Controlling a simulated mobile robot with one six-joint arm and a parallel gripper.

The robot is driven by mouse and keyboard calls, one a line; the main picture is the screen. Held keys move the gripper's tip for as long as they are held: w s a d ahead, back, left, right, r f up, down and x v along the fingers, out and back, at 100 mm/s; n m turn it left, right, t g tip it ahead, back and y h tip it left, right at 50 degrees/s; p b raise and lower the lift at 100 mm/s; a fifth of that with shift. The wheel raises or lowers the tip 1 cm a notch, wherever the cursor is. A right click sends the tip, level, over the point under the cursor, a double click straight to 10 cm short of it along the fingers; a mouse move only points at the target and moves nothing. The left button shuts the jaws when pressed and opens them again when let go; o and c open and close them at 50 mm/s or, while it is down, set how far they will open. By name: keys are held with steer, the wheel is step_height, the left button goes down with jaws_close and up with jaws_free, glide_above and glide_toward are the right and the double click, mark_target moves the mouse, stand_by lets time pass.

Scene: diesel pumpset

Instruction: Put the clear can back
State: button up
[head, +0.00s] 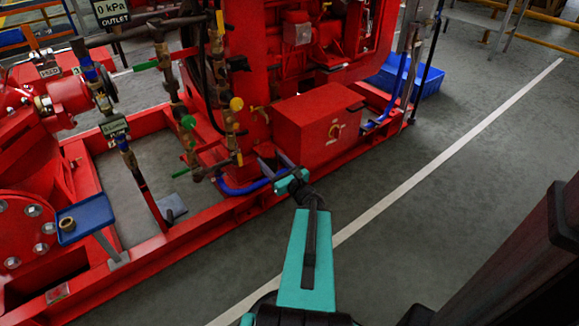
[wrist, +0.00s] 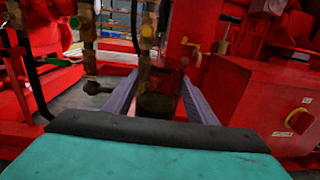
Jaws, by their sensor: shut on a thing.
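In the head view the can is too faint to make out between the fingers. I cannot tell whether it touches anything below.
Brass valves and pipes (head: 190,123) with green and yellow handles stand left of my gripper. The red box (head: 318,130) is close on the right. A small blue tray (head: 92,216) holds a brass-coloured ring (head: 67,224).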

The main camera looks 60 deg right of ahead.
steer(key=w+a+r+n+y, duration=0.3)
steer(key=w+a+r+y, duration=0.15)
steer(key=a, duration=0.35)
steer(key=w+a+r+n+y, duration=0.2)
steer(key=w+a+r+y, duration=0.15)
steer(key=w+a, duration=0.3)
steer(key=w+a+r+n+y, duration=0.3)
steer(key=w+a+y, duration=0.15)
steer(key=a, duration=0.35)
steer(key=a+r+n+g+y, duration=0.2)
steer(key=a+y, duration=0.1)
steer(key=a, duration=0.6)
steer(key=w+a+r+n+g+y, duration=0.1)
steer(key=a+r+n+g+y, duration=0.1)
steer(key=a, duration=0.8)
steer(key=w+a+r+n+g+y, duration=0.1)
steer(key=a+r+n+g+y, duration=0.1)
steer(key=a, duration=0.7)
steer(key=shift+a+r+n+g+y, duration=0.3)
steer(key=shift+r+n+y, duration=0.3)
steer(key=shift+y, duration=0.35)
steer(key=shift+w+d, duration=0.1)
steer(key=shift+d, duration=0.05)
